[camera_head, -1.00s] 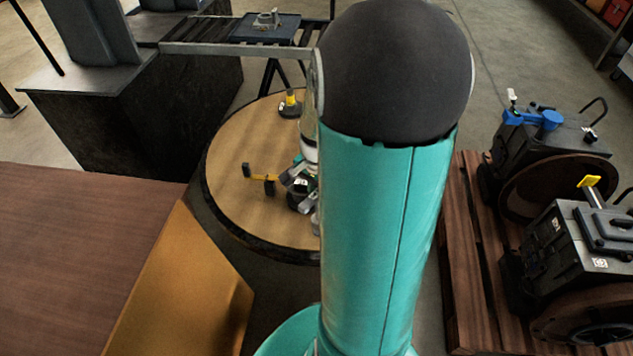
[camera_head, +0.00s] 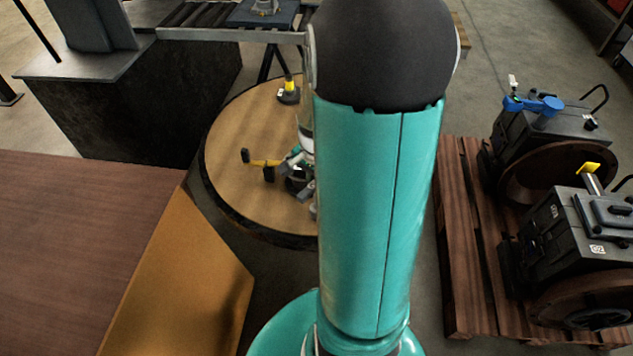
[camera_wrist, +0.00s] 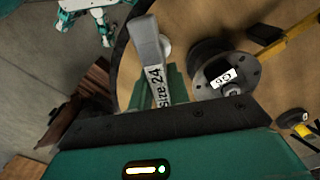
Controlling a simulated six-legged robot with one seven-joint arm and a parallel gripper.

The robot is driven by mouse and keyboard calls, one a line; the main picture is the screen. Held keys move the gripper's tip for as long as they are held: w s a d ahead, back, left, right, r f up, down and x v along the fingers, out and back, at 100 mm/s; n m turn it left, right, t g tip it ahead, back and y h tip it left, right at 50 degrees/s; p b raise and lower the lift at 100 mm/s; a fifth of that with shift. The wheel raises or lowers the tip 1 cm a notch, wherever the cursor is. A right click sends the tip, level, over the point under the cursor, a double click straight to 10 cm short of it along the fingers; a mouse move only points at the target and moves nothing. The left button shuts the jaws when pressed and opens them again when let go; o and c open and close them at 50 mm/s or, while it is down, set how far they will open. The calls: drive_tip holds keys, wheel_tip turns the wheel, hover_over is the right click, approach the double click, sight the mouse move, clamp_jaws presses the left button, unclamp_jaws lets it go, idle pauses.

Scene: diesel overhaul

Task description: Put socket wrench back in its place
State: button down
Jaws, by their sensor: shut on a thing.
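A grey tool marked "size 24" (camera_wrist: 150,55), which appears to be the socket wrench, sticks out from my gripper (camera_wrist: 165,115) in the wrist view. My gripper is shut on it, above or close to the round wooden table; I cannot tell whether the tool touches the table. In the head view my gripper (camera_head: 298,163) is over the round table (camera_head: 238,130), partly hidden behind my arm. A dark round flanged part (camera_wrist: 235,75) with a white label is beside the tool on the right. The wrench's own place cannot be made out.
A yellow and black tool (camera_head: 262,162) lies left of my gripper on the table. A black part with a yellow top (camera_head: 289,90) stands farther back. Dark machine units (camera_head: 570,225) sit on a wooden pallet (camera_head: 460,250) at right. A dark block (camera_head: 150,110) stands at left.

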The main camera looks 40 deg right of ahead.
drive_tip(key=shift+f, duration=0.1)
drive_tip(key=shift+f, duration=1.05)
drive_tip(key=c, duration=1.3)
unclamp_jaws()
drive_tip(key=shift+o, duration=0.7)
drive_tip(key=o, duration=0.5)
drive_tip(key=shift+r, duration=4.5)
